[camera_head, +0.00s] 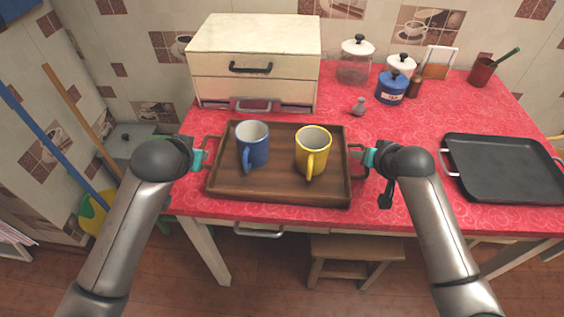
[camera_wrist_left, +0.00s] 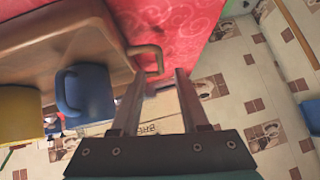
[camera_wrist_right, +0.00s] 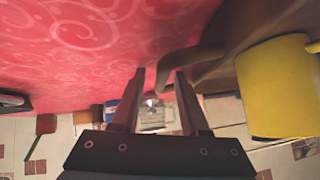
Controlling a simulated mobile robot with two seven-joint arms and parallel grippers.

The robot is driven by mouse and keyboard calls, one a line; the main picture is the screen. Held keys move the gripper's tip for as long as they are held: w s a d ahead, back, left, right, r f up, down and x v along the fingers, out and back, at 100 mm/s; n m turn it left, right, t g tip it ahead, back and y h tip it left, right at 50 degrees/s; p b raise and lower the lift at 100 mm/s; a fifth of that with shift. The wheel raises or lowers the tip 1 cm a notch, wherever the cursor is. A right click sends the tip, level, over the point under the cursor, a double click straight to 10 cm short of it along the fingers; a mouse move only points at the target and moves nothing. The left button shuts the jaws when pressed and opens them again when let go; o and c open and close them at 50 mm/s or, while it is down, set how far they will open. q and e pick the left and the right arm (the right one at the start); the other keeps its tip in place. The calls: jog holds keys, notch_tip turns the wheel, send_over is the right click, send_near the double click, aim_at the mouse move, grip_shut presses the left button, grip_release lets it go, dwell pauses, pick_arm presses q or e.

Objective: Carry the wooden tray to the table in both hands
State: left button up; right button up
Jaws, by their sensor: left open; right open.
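The wooden tray (camera_head: 280,190) lies on the red oilcloth at the counter's front edge, with a handle at each end. A blue mug (camera_head: 253,146) and a yellow mug (camera_head: 312,150) stand upright on it. My left gripper (camera_head: 203,157) is open at the tray's left handle (camera_head: 209,143); in the left wrist view the handle (camera_wrist_left: 149,58) shows just beyond the fingertips. My right gripper (camera_head: 366,160) is open at the right handle (camera_head: 359,151); in the right wrist view the handle (camera_wrist_right: 184,58) lies by the fingertips. I cannot tell whether either gripper touches its handle.
A cream drawer box (camera_head: 252,70) stands close behind the tray. A black tray (camera_head: 502,168) with metal handles lies to the right. Jars (camera_head: 355,58) and a dark red cup (camera_head: 482,72) stand at the back. A wooden stool (camera_head: 355,250) is below the counter.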

pick_arm(q)
jog(key=shift+v, duration=2.4)
pick_arm(e)
jog(key=v, duration=1.2)
jog(key=shift+d, duration=0.1)
